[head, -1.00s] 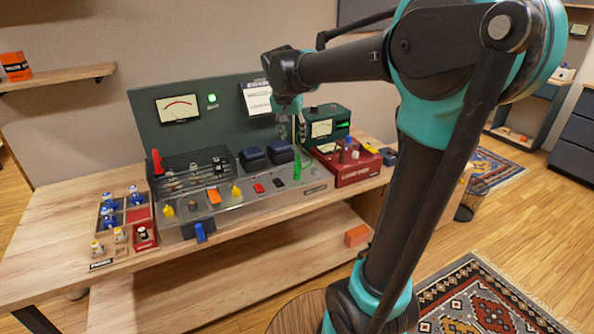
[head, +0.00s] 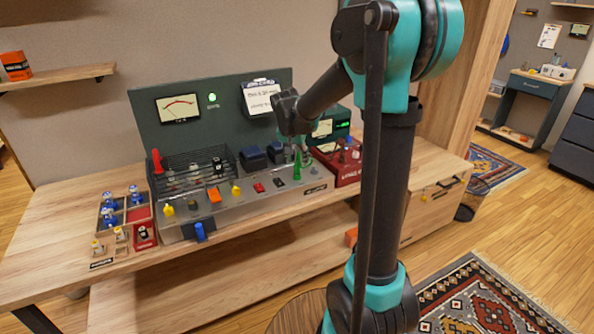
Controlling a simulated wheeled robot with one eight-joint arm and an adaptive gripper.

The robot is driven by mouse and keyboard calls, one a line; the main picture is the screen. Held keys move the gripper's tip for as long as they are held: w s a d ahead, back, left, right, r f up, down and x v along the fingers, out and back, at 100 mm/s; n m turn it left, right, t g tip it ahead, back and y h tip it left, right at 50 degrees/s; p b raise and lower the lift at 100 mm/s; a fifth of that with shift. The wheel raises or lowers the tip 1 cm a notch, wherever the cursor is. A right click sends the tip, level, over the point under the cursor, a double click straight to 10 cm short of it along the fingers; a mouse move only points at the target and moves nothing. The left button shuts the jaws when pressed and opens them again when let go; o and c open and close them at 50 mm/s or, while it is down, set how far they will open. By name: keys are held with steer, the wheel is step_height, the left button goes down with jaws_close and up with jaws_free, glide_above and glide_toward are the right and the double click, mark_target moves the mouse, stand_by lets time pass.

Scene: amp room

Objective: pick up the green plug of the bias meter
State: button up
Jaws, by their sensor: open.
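The green plug (head: 297,167) stands upright at the right end of the grey amp chassis (head: 270,202) in the head view. A dark green box with a meter face (head: 322,128), which looks like the bias meter, stands behind it to the right, partly hidden by my arm. My gripper (head: 295,147) points down close above the green plug. Its fingers are small and dark here, but they look open and empty. I cannot tell whether they touch or surround the top of the plug.
A red box (head: 345,176) stands close to the right of the plug. Dark transformer blocks (head: 253,158) stand to the left, with a black wire cage (head: 195,170) beyond. A tray of blue-topped tubes (head: 110,212) is at the far left. The bench's left front (head: 50,240) is clear.

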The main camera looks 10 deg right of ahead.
mark_target(297, 163)
steer(key=x, duration=0.4)
steer(key=shift+w+a, duration=0.1)
steer(key=shift+a, duration=0.05)
jaws_close()
